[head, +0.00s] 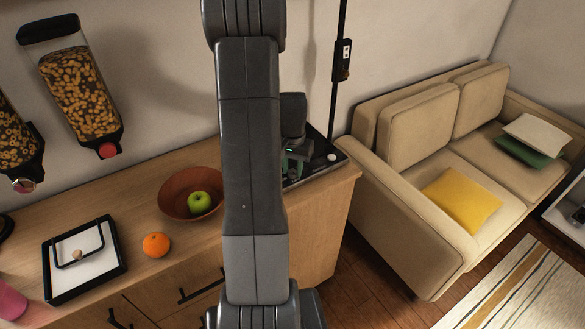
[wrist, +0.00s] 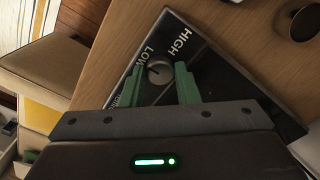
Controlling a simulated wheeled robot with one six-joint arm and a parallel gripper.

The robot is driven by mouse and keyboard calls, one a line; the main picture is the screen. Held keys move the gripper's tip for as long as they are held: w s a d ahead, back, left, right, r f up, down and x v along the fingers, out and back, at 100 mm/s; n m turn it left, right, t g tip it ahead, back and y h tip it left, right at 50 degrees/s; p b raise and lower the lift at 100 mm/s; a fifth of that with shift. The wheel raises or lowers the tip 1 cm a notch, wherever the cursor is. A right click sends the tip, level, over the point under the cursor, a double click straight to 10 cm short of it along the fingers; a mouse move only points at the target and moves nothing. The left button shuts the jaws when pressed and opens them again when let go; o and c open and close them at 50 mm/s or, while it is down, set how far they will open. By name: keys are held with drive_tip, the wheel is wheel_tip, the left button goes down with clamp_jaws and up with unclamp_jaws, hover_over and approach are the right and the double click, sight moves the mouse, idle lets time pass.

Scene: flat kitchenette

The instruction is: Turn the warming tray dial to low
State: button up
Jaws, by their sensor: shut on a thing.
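The warming tray (head: 313,171) is a dark, flat slab at the right end of the counter. In the wrist view its black top (wrist: 225,80) carries the white words HIGH and LOW. The grey round dial (wrist: 158,72) lies beside LOW, with a pale mark whose exact direction is too small to tell. My gripper (wrist: 160,75) has its green fingers on either side of the dial, shut on it. In the head view my gripper (head: 297,158) is over the tray, partly hidden by my arm. A pale round knob (head: 331,157) shows near the tray's right edge.
A brown bowl (head: 178,199) with a green apple (head: 199,203) stands left of my arm. An orange (head: 156,245) and a black-framed tray (head: 114,266) lie further left. Cereal dispensers (head: 80,92) hang on the wall. A beige sofa (head: 420,119) is beyond the counter's right end.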

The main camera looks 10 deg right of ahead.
sight(293, 171)
drive_tip(key=o, duration=1)
drive_tip(key=shift+c, duration=0.2)
wheel_tip(293, 171, up, 14)
drive_tip(key=b, duration=0.1)
drive_tip(key=shift+f, duration=0.1)
wheel_tip(293, 171, down, 14)
drive_tip(key=shift+r+p, duration=0.1)
drive_tip(key=shift+p, duration=0.45)
drive_tip(key=shift+m, duration=0.3)
